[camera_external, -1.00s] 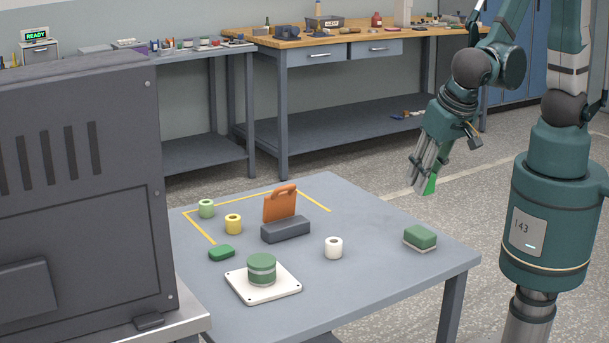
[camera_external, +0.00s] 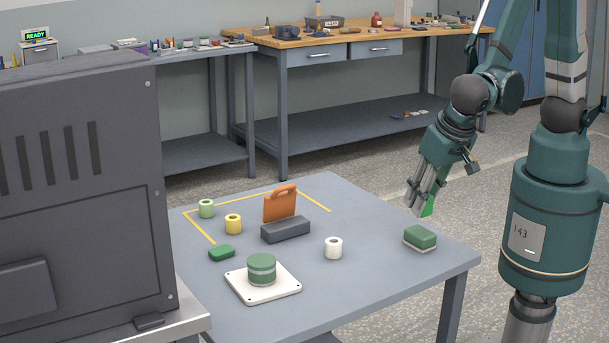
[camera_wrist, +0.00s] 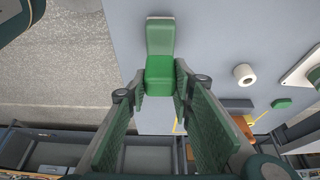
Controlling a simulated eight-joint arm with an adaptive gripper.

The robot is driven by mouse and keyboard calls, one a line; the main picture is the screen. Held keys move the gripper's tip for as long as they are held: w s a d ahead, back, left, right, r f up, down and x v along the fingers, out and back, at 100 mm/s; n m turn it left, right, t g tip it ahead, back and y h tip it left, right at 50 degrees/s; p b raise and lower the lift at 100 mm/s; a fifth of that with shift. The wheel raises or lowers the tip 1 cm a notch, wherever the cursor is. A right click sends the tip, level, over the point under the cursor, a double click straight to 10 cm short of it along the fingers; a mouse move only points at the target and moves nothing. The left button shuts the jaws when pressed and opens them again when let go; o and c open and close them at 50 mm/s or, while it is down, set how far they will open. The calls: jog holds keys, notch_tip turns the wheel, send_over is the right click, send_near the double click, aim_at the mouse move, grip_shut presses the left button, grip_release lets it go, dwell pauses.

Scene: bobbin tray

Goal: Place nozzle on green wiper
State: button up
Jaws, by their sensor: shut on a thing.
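The green wiper (camera_external: 420,237), a dull green block on a pale base, lies near the table's right corner. In the wrist view the wiper (camera_wrist: 160,38) shows just beyond the held piece and is partly covered by it. The piece looks apart from the wiper in the external view.
A white spool (camera_external: 333,247) stands left of the wiper. Farther left are an orange-handled grey block (camera_external: 286,230), a white plate (camera_external: 283,289) with a green round bobbin, a small green block (camera_external: 222,253), and yellow (camera_external: 233,224) and light green (camera_external: 207,208) spools. Table around the wiper is clear.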

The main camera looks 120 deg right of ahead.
jog(key=shift+f+b, duration=0.6)
jog(key=shift+f, duration=1.45)
jog(key=shift+f, duration=0.15)
jog(key=o, duration=0.9)
jog(key=shift+r, duration=0.2)
jog(key=shift+p+v, duration=1.75)
jog(key=shift+v, duration=4.25)
jog(key=shift+r, duration=0.1)
